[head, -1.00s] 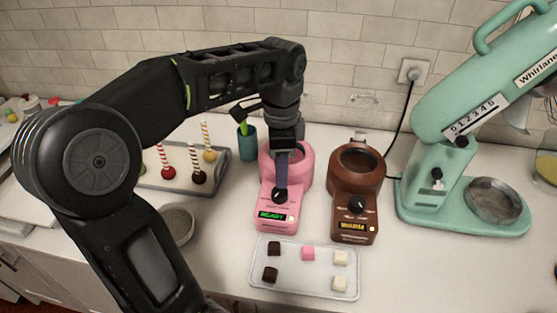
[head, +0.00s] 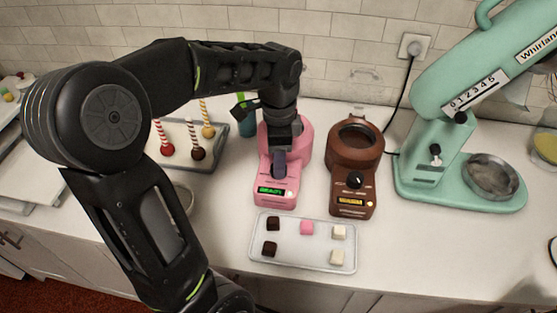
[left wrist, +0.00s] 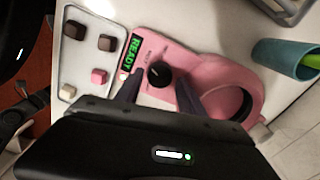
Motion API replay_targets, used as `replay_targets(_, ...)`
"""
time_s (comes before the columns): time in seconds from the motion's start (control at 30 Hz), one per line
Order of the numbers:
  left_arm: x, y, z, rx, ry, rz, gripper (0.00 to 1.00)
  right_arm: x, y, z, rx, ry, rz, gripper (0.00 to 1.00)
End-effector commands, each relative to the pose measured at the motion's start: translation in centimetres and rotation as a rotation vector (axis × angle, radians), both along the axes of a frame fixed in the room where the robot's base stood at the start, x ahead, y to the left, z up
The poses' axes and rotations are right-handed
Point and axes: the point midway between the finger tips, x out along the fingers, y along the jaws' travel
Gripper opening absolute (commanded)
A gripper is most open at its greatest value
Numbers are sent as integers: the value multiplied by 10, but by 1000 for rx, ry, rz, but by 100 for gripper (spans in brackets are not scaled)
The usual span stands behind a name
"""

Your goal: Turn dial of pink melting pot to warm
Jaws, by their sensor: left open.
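The pink melting pot (head: 303,138) stands on the counter with its front panel toward me. Its green display (head: 271,190) reads READY. The black dial (left wrist: 159,74) shows in the left wrist view on the pink panel, below the round bowl part. My left gripper (head: 279,170) points down over the panel and hides the dial in the head view. In the left wrist view its open fingers (left wrist: 158,84) lie one on each side of the dial. I cannot tell whether they touch it. My right gripper is not in view.
A brown melting pot (head: 342,190) stands close on the right. A tray of sweets (head: 305,258) lies in front. A teal cup (head: 246,128) and a cake-pop stand (head: 215,160) are to the left. A mint mixer (head: 420,175) stands at the right.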

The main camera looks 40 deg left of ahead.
Motion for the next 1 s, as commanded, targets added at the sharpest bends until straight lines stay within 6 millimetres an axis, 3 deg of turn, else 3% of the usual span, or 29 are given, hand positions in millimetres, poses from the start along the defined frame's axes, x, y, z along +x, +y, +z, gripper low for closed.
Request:
replay_targets(0.13, 0, 0, -12, -1, 1, 0, 46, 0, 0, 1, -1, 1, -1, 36)
replay_targets(0.43, 0, 0, -15, 0, 0, 0, 45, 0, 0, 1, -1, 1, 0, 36)
replay_targets(1.0, 0, 0, -14, 1, -1, 0, 0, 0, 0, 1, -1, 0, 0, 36)
